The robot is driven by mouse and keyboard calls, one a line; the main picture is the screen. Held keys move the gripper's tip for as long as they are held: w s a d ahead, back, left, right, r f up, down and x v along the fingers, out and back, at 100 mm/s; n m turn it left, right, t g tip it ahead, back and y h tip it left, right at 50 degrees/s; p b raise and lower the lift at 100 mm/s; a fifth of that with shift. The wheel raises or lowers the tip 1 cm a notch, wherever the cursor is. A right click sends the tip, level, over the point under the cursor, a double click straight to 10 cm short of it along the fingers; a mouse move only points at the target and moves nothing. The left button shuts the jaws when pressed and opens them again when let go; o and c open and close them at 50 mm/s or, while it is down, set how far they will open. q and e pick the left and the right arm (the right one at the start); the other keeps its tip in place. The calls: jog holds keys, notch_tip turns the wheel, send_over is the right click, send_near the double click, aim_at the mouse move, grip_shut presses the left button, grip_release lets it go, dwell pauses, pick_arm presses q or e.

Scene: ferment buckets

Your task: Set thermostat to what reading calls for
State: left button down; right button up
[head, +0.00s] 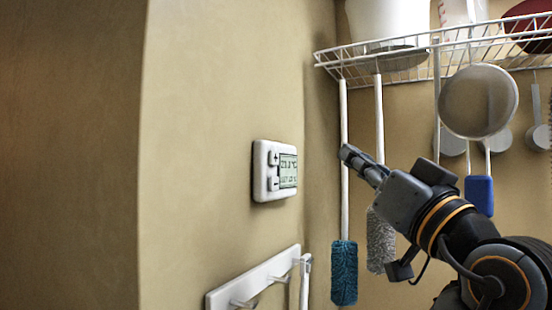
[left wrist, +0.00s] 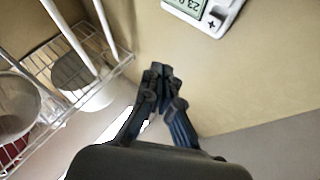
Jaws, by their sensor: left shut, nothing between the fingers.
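The white thermostat (head: 264,172) is fixed to the beige wall in the head view. It has a "+" button (head: 273,158) above a "−" button (head: 275,184), left of a grey-green two-line display (head: 288,171); the digits are too small to read surely. In the left wrist view the thermostat (left wrist: 221,14) is turned and cut off at the top, with its "+" button and digits that look like "23" showing. My left gripper (head: 350,154) is shut and empty, right of the thermostat and apart from it. Its closed fingers show in the left wrist view (left wrist: 162,72). My right gripper is not in view.
A wire shelf (head: 325,60) with a white bucket (head: 385,18) stands upper right. Brushes, including a teal one (head: 344,272), and a strainer (head: 478,101) hang below it near my arm. A white hook rail (head: 225,295) is below the thermostat. Wall left of it is bare.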

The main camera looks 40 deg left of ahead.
aim_at(274, 158)
pick_arm(q)
jog(key=shift+a, duration=0.1)
jog(key=s+a, duration=0.2)
jog(key=a, duration=0.6)
jog(key=shift+a, duration=0.15)
dwell(1.3)
jog(key=shift+s+a, duration=0.15)
jog(key=shift+a, duration=0.3)
